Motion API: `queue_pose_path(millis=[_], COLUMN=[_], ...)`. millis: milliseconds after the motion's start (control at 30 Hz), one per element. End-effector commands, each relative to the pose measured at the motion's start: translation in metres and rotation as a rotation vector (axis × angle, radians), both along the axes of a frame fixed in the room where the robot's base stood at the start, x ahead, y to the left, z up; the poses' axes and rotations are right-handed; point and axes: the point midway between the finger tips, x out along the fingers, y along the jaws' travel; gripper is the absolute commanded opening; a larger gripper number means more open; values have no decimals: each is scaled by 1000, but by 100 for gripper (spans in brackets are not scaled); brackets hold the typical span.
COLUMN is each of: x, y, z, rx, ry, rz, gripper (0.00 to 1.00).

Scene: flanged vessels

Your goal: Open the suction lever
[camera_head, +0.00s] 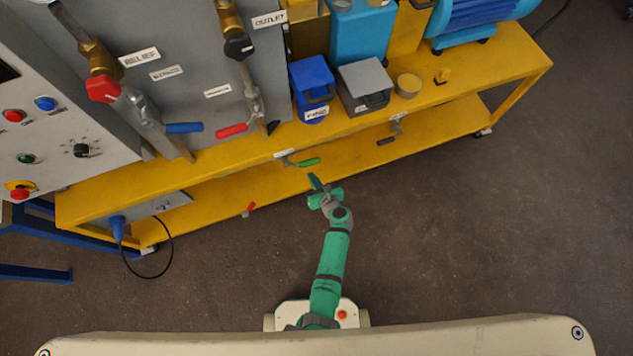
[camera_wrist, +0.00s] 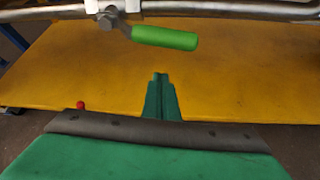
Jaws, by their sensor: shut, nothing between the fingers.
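A green-handled lever (camera_head: 303,162) sits at the front edge of the yellow frame, below a small white label too small to read. In the wrist view the green grip (camera_wrist: 165,38) points right and slightly down from a metal pivot (camera_wrist: 108,18) on a horizontal pipe (camera_wrist: 220,9). No other word marks it as the suction lever. My gripper (camera_head: 314,181) is shut and empty, just in front of and slightly right of the lever. In the wrist view its closed fingertips (camera_wrist: 159,78) point toward the grip, with a visible gap between them.
The yellow frame (camera_head: 440,142) has a lower shelf. A blue-handled lever (camera_head: 184,127) and a red-handled lever (camera_head: 231,130) are on the panel. A dark-handled lever (camera_head: 387,141) sits to the right. A small red handle (camera_head: 249,208) is low at the left. The floor in front is clear.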

Motion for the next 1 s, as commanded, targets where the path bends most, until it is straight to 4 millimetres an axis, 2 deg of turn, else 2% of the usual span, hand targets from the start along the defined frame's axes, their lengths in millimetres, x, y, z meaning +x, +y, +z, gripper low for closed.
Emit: queue_pose_path(millis=[167,600,1000], x=[13,21,21], y=[6,2,1], z=[-8,27,31], rx=[0,-1,-2], ry=[1,0,1], rz=[0,1,0], gripper=[0,0,0])
